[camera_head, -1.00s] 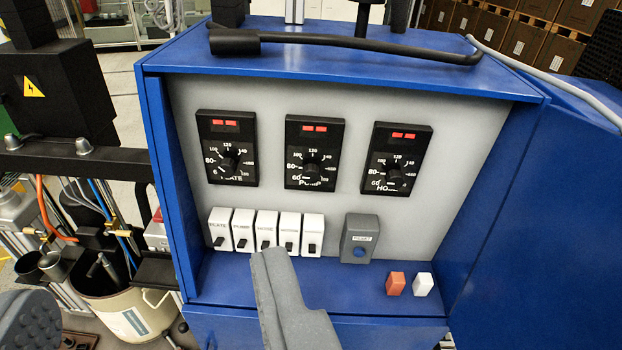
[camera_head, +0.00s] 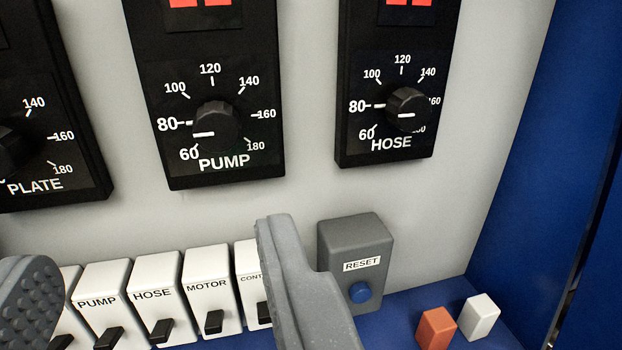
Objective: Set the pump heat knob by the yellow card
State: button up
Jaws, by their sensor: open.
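The pump heat knob (camera_head: 215,122) is a round black knob on the black PUMP dial panel (camera_head: 225,80). The scale runs from 60 to 180, and the knob's white mark sits at its lower left, on the side of 60 and 80. My gripper (camera_head: 155,265) is open and empty. Its grey fingers show at the lower left and lower centre, below the pump dial and apart in the picture from the knob. The right finger overlaps the switch row. No yellow card shows in view.
The HOSE dial (camera_head: 390,140) is at the right and the PLATE dial (camera_head: 55,150) is cut off at the left. Below are several white switches (camera_head: 155,285), a grey RESET box (camera_head: 350,240), and an orange block (camera_head: 436,328) beside a white block (camera_head: 479,316). A blue side wall (camera_head: 530,190) bounds the right.

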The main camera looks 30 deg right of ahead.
aim_at(216, 137)
jog(key=shift+h, duration=0.3)
jog(key=shift+d+f+x, duration=0.2)
jog(key=shift+f+x, duration=0.1)
jog(key=shift+x, duration=2.1)
jog(key=shift+d+f+x, duration=0.2)
jog(key=shift+f+x, duration=0.1)
jog(key=shift+x, duration=2.15)
jog(key=shift+d+f+x, duration=0.2)
jog(key=shift+f+x, duration=0.15)
jog(key=shift+x, duration=2.05)
jog(key=shift+s, duration=0.15)
jog(key=c, duration=1)
